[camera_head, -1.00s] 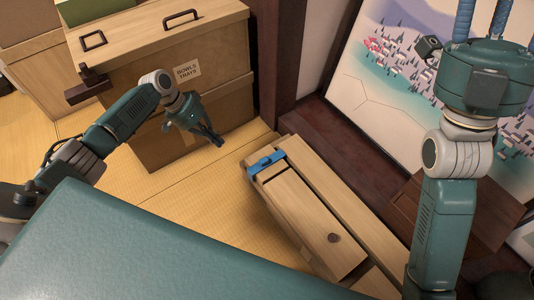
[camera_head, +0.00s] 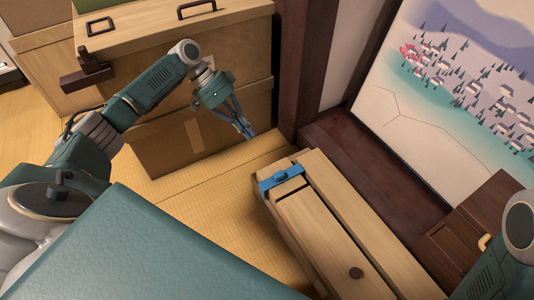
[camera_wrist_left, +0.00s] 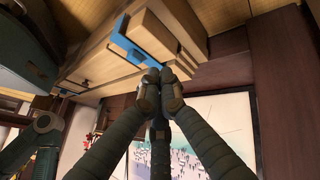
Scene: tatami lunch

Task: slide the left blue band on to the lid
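The blue band (camera_head: 281,178) sits across the far end of a long wooden box on the floor, by the edge of a panel with a dark round knob, which looks like the lid (camera_head: 322,232). In the left wrist view the band (camera_wrist_left: 128,42) shows just beyond my fingertips, to the upper left. My left gripper (camera_head: 250,133) is above and behind the band in the head view, apart from it. Its fingertips (camera_wrist_left: 162,76) are together with nothing seen between them. My right gripper is out of view.
A large wooden chest (camera_head: 145,45) and a cardboard box (camera_head: 165,148) stand at the left. A dark post (camera_head: 312,65) and a dark ledge (camera_head: 365,165) lie behind the long box. A brown case (camera_head: 485,215) is at the right. Tatami floor (camera_head: 215,200) is clear in front.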

